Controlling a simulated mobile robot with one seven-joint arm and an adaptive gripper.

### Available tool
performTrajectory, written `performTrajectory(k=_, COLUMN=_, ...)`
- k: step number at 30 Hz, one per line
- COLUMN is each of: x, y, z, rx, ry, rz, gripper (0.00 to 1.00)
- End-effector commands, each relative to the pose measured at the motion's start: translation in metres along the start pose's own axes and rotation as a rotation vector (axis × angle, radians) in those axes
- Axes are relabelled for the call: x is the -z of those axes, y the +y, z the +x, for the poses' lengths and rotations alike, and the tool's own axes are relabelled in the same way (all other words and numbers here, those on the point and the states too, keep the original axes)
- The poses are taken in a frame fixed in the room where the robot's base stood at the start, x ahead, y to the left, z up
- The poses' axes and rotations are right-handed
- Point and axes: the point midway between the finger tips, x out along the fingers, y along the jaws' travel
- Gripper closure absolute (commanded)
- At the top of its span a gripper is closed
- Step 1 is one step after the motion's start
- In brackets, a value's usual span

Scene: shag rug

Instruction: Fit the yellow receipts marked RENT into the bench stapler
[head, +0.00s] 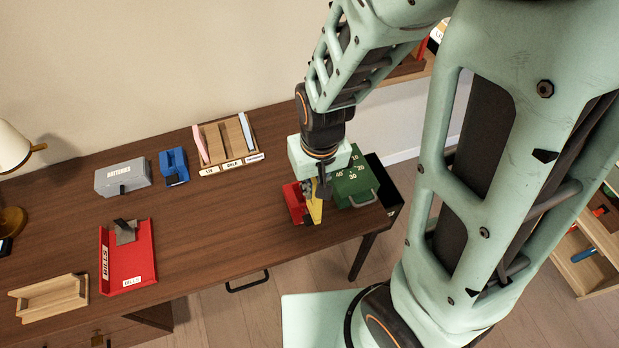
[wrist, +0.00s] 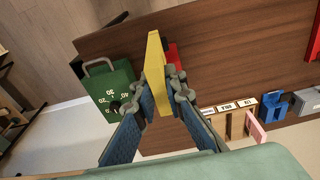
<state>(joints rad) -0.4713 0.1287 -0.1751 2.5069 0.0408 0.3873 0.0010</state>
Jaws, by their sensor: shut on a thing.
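The yellow receipts (head: 315,211) are a flat yellow piece held upright in my gripper (head: 312,193), near the right end of the desk. The wrist view shows the yellow receipts (wrist: 154,65) between my two fingers (wrist: 160,88), which are shut on them. I cannot read a RENT mark. A red device (head: 293,203), perhaps the bench stapler, stands just left of the receipts. In the wrist view, the red device (wrist: 172,54) shows only partly behind the receipts and a finger. I cannot tell whether the receipts touch it or are inside it.
A green box (head: 352,184) with numbers and a handle stands close right of my gripper. A blue device (head: 173,166), a grey BATTERIES box (head: 122,178) and a labelled wooden sorter (head: 224,138) stand farther back. A red BILLS tray (head: 145,262) lies left; the desk between is clear.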

Motion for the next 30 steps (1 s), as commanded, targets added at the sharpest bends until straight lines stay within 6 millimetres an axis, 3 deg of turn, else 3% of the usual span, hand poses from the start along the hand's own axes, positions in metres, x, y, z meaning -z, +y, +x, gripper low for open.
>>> performTrajectory(k=3, x=-0.012, y=-0.003, z=-0.002, rx=0.003, ry=0.001, rz=-0.016, gripper=1.0)
performTrajectory(k=6, x=-0.008, y=-0.004, z=0.006, rx=0.003, ry=0.001, rz=-0.02, gripper=1.0)
performTrajectory(k=17, x=0.07, y=-0.005, z=0.057, rx=0.002, ry=-0.001, rz=-0.019, gripper=1.0)
performTrajectory(k=24, x=0.095, y=-0.005, z=0.098, rx=0.002, ry=-0.001, rz=-0.019, gripper=1.0)
performTrajectory(k=30, x=0.104, y=-0.005, z=0.106, rx=0.003, ry=-0.001, rz=-0.018, gripper=1.0)
